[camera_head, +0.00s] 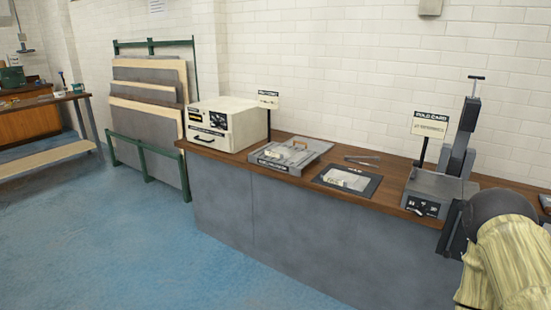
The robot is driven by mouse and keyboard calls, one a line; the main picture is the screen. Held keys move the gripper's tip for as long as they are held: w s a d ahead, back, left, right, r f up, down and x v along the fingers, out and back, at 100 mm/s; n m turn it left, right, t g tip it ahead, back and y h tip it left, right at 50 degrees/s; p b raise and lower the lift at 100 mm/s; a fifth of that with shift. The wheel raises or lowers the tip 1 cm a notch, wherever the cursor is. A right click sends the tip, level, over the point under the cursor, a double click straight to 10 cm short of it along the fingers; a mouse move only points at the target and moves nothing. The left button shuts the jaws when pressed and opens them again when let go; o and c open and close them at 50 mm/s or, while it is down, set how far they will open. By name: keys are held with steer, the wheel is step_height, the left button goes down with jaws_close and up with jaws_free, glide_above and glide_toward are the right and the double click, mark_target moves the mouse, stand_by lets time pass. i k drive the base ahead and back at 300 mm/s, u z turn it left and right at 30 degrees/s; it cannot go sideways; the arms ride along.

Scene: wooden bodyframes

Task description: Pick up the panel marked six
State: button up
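Several large flat panels (148,120) stand on edge in a green rack (146,148) against the wall at the left. Some are pale wood and some are grey, and they overlap, so those behind show only in strips. No number six can be read on any of them from here. On the counter lie a flat grey framed plate (290,152) with a handle and a dark framed sheet (347,180). Their small markings are too fine to read.
A long wood-topped counter (385,195) runs along the wall. It bears a cream box oven (226,122) and a grey upright machine (440,185) with a sign. A workbench (48,100) stands at far left. The blue floor (120,240) before the rack is clear.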

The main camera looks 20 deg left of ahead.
mark_target(281, 150)
steer(key=u, duration=0.6)
steer(key=i, duration=0.65)
steer(key=u, duration=0.8)
steer(key=i, duration=0.9)
